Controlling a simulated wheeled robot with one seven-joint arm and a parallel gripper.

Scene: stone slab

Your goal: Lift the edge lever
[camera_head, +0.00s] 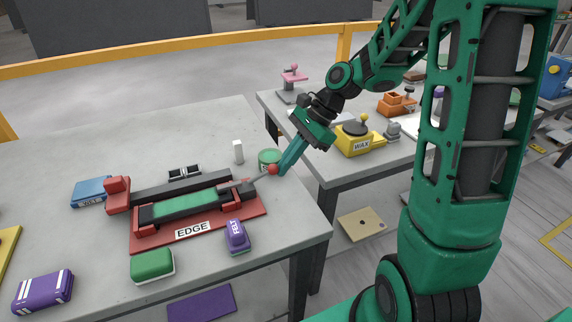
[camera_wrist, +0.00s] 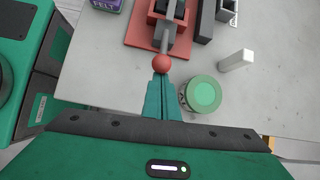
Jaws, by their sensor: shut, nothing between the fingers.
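The edge lever is a thin grey rod ending in a red ball knob (camera_head: 273,169), at the right end of the red EDGE fixture (camera_head: 253,232) on the table. My gripper (camera_head: 284,172) is shut, its green fingers slanting down to the knob from the upper right. In the wrist view the red ball (camera_wrist: 162,64) sits just beyond the closed fingertips (camera_wrist: 161,76), touching or very close; I cannot tell which. Nothing shows between the fingers. The rod (camera_wrist: 166,36) runs from the ball back to the fixture.
A green round tin (camera_wrist: 204,94) and a white upright block (camera_head: 238,151) stand close to the knob. A purple FELT block (camera_head: 236,236) and a green block (camera_head: 152,265) lie in front of the fixture. The table's right edge is near the gripper.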

